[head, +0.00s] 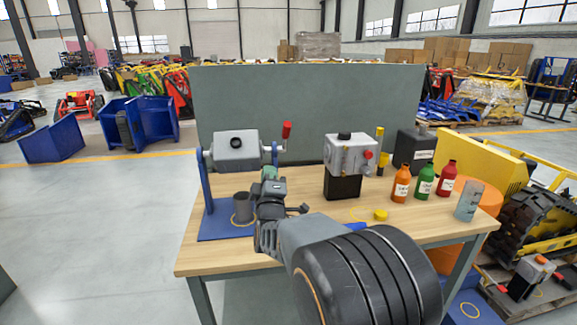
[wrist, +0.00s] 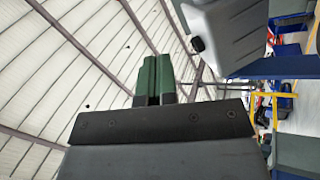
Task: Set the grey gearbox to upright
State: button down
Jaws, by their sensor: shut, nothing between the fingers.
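A grey gearbox (head: 236,155) hangs between the posts of a blue stand (head: 208,190) on the left of the table. A round black plug faces the head camera, so the gearbox seems turned on its axle. A crank with a red handle (head: 287,130) is at its right end. In the wrist view a grey body with a black plug (wrist: 235,35), likely this gearbox, is at upper right. My gripper (head: 270,173) is shut and empty, in front of the stand's right post, below the crank. Its green fingers (wrist: 157,80) are together; contact with the crank cannot be told.
A dark cup (head: 242,207) stands on the stand's blue base. Another grey housing (head: 351,153) sits on a black block mid-table. Orange (head: 401,186), green (head: 424,182) and red (head: 446,180) bottles and a yellow cap (head: 380,214) are on the right. A grey panel (head: 300,100) rises behind.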

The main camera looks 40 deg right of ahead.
notch_tip(320, 180, down, 3)
jog(key=w+d+h+b, duration=0.1)
jog(key=w+d+h, duration=0.1)
jog(key=h, duration=0.3)
send_near(286, 132)
jog(key=x, duration=0.7)
jog(key=shift+w+d+r+p, duration=0.15)
jog(key=shift+w+d+p, duration=0.05)
jog(key=shift+d+p, duration=0.1)
jog(key=shift+a, duration=0.1)
